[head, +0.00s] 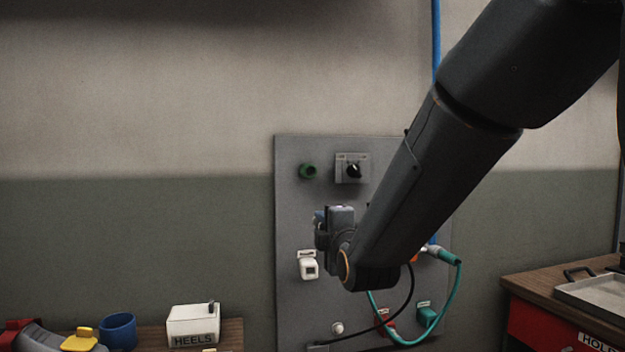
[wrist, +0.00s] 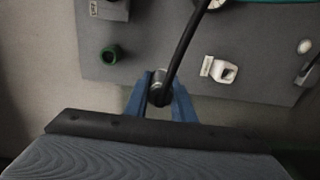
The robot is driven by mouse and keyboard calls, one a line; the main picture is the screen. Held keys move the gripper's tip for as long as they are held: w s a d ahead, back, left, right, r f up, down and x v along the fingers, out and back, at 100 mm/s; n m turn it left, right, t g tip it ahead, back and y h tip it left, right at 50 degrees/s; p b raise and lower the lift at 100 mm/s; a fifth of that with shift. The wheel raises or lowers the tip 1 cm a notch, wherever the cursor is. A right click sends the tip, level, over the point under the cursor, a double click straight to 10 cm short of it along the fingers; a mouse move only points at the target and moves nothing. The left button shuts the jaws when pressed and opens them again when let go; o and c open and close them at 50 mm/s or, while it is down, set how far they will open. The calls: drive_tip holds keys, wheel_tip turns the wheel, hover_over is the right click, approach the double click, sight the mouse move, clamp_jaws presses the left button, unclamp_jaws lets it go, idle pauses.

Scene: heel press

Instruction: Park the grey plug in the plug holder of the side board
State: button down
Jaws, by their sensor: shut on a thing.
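My gripper (wrist: 162,84) is shut on the grey plug (wrist: 160,76), with a blue finger on each side. A black cable runs from the plug up across the wrist view. In the head view my gripper (head: 322,228) is in front of the left part of the grey side board (head: 290,210), and the plug is hidden. I cannot tell the plug's gap to the board.
A box with a black knob (head: 353,168) is on the upper board. A teal cable (head: 452,300) and the black cable (head: 408,297) hang across the lower board. A white HEELS box (head: 193,325) and blue cup (head: 118,331) stand lower left. A red cabinet (head: 540,325) is right.

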wheel_tip(320, 180, down, 16)
drive_tip(key=b, duration=1.1)
drive_tip(key=shift+f, duration=0.2)
idle(0.4)
drive_tip(key=shift+w, duration=0.15)
drive_tip(key=shift+w+a+b, duration=0.25)
drive_tip(key=shift+w+b, duration=0.1)
drive_tip(key=shift+w, duration=0.8)
drive_tip(key=shift+w+a+b, duration=0.2)
drive_tip(key=shift+w+b, duration=0.1)
drive_tip(key=shift+w, duration=0.85)
drive_tip(key=shift+w+a, duration=0.15)
drive_tip(key=shift+w, duration=0.55)
drive_tip(key=shift+w+a, duration=0.15)
drive_tip(key=shift+w, duration=0.55)
idle(0.8)
drive_tip(key=c, duration=1.4)
unclamp_jaws()
drive_tip(key=shift+c, duration=0.2)
drive_tip(key=shift+s, duration=0.1)
drive_tip(key=s+d, duration=0.1)
drive_tip(key=s, duration=0.6)
drive_tip(key=shift+s+d, duration=0.25)
